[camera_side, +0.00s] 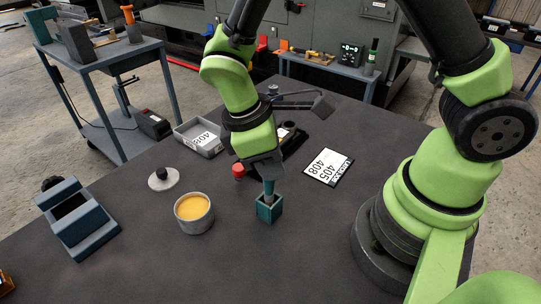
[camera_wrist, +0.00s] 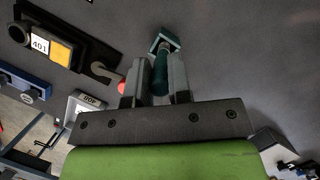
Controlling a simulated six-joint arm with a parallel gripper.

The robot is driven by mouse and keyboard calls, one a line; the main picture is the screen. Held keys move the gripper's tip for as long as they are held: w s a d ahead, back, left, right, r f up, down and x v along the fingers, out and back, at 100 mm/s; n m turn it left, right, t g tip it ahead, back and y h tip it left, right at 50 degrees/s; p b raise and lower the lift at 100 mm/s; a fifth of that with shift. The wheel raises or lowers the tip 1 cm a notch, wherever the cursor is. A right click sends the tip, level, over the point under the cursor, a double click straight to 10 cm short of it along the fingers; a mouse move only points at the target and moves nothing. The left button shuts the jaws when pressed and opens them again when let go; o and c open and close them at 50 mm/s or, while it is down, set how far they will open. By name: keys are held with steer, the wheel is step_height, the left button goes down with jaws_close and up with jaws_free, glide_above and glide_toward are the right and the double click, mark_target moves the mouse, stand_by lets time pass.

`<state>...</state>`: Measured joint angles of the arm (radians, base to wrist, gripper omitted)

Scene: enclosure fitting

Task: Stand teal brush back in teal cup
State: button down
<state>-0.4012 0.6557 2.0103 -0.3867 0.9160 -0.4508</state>
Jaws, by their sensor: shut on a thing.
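My gripper (camera_side: 267,174) points down over the table and is shut on the teal brush (camera_side: 268,188). The brush is roughly upright, its upper part hidden by my gripper in the side view. Directly below is the square teal cup (camera_side: 269,210), standing on the table. The brush's lower end reaches the cup's opening and seems to be inside it; how deep I cannot tell. In the wrist view the brush (camera_wrist: 160,74) lies between the two fingers (camera_wrist: 161,80), and the teal cup (camera_wrist: 157,37) shows just beyond its end.
A round pot of yellow material (camera_side: 194,208) stands left of the cup, with a lid (camera_side: 164,181) behind it. A blue-grey slotted block (camera_side: 78,222) is at far left. Behind my gripper are a grey tray (camera_side: 199,146) and a red knob (camera_side: 238,171). A number card (camera_side: 327,167) lies right.

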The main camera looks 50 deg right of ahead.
steer(key=shift+f, duration=0.85)
steer(key=c, duration=1)
jaws_free()
steer(key=v, duration=0.9)
steer(key=shift+w+a+r, duration=0.1)
steer(key=shift+w+r, duration=0.05)
steer(key=shift+r, duration=0.2)
